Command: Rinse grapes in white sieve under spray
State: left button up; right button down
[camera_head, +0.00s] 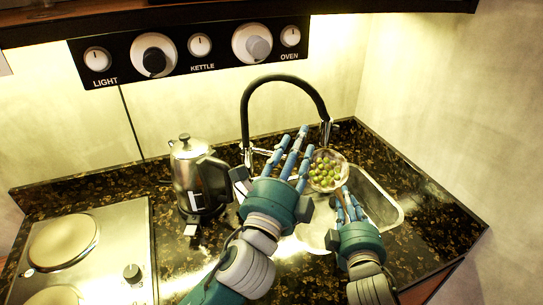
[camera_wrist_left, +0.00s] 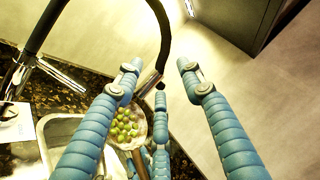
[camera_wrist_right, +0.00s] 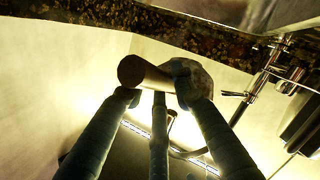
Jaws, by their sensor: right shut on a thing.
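The sieve (camera_head: 343,167), pale and round, holds several green grapes (camera_head: 324,174) and is over the sink (camera_head: 385,206) in the head view. The grapes also show in the left wrist view (camera_wrist_left: 125,124). My right gripper (camera_head: 345,197) is shut on the sieve's handle, whose round end (camera_wrist_right: 132,71) shows in the right wrist view. My left gripper (camera_head: 295,143) is open and empty, left of the sieve; its fingers stand apart in the left wrist view. The black tap (camera_head: 288,79) arches over, its spray head (camera_head: 326,133) above the sieve's far side. No water is clearly visible.
A steel kettle (camera_head: 193,172) stands left of the sink on the dark speckled counter (camera_head: 440,232). A hob (camera_head: 75,262) is at the far left. A knob panel (camera_head: 195,46) is on the back wall. The counter right of the sink is clear.

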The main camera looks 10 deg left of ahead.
aim_at(264, 152)
pick_arm(q)
jog(key=w+a+f+n+g+y, duration=0.2)
jog(key=a+f+n+g+y, duration=0.1)
jog(key=f, duration=0.3)
jog(key=w+a+f+n+g+y, duration=0.2)
jog(key=a+f+n+y, duration=0.15)
jog(key=f, duration=0.25)
jog(key=shift+m+h, duration=0.25)
jog(key=shift+h, duration=0.1)
jog(key=x, duration=1.1)
jog(key=shift+w+a+f, duration=0.15)
jog(key=shift+w+f, duration=0.15)
jog(key=shift+f, duration=0.15)
grip_shut()
